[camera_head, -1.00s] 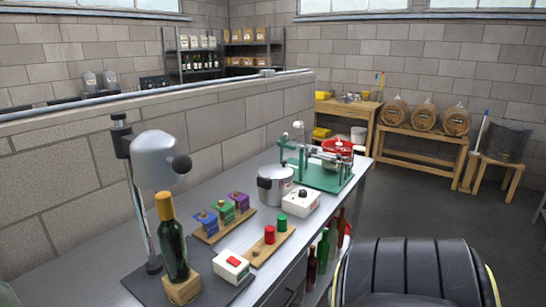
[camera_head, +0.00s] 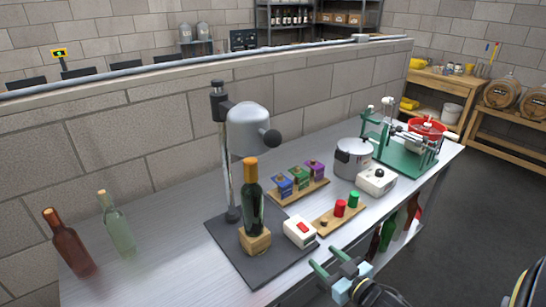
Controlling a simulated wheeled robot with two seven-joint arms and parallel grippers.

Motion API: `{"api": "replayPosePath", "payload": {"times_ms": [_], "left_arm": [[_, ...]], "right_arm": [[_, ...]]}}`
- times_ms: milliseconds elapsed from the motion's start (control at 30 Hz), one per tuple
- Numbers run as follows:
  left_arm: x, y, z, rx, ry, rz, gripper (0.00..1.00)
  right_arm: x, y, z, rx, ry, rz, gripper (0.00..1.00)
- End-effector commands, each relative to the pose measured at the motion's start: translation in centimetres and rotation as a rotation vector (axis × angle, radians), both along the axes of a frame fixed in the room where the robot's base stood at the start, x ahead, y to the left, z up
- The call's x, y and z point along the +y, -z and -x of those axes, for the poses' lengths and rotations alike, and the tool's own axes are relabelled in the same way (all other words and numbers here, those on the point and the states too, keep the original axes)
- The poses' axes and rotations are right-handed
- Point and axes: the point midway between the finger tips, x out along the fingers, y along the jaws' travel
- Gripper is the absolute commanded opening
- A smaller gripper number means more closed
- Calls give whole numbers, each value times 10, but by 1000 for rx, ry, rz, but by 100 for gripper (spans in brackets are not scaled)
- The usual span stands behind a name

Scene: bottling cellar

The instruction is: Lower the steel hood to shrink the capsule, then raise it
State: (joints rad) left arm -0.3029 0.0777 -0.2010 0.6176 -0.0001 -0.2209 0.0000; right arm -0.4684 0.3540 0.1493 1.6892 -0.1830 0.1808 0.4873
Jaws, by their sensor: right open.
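The steel hood (camera_head: 247,128), a grey dome with a dark round knob (camera_head: 271,138) on its right side, is held on an upright post (camera_head: 226,170) with a black clamp on top. It is raised, its lower rim just above the bottle. The dark green bottle (camera_head: 253,212) stands upright on a wooden block (camera_head: 256,241), with an orange-gold capsule (camera_head: 250,171) over its neck. My right gripper (camera_head: 328,261) is at the bottom, in front of the bench edge, open and empty, well below and right of the knob. My left gripper is out of view.
A white box with a red switch (camera_head: 299,232) sits right of the block. Behind are a board with coloured boxes (camera_head: 309,188) and a board with red and green capsules (camera_head: 335,218). Brown (camera_head: 68,245) and pale (camera_head: 118,226) bottles stand at left. A steel pot (camera_head: 353,160) stands further right.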

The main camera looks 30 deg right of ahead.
Motion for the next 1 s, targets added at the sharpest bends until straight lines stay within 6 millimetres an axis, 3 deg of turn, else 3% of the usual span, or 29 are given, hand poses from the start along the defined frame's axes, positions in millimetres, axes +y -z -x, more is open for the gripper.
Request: {"api": "replayPosePath", "payload": {"times_ms": [33,100,200,333,433,567,1000], "left_arm": [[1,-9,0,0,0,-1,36],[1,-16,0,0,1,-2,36],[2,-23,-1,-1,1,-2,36],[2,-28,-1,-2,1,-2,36],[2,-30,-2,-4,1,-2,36],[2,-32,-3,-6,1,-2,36],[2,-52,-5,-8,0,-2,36]], "right_arm": [[2,-56,-8,-101,-39,9,54],[10,-122,-12,-229,-100,16,54],[27,-199,-9,-375,-189,23,54],[47,-262,2,-494,-281,34,54],[56,-285,8,-539,-319,38,54],[62,-296,5,-557,-334,39,54],[84,-325,-58,-559,-332,39,54]]}}
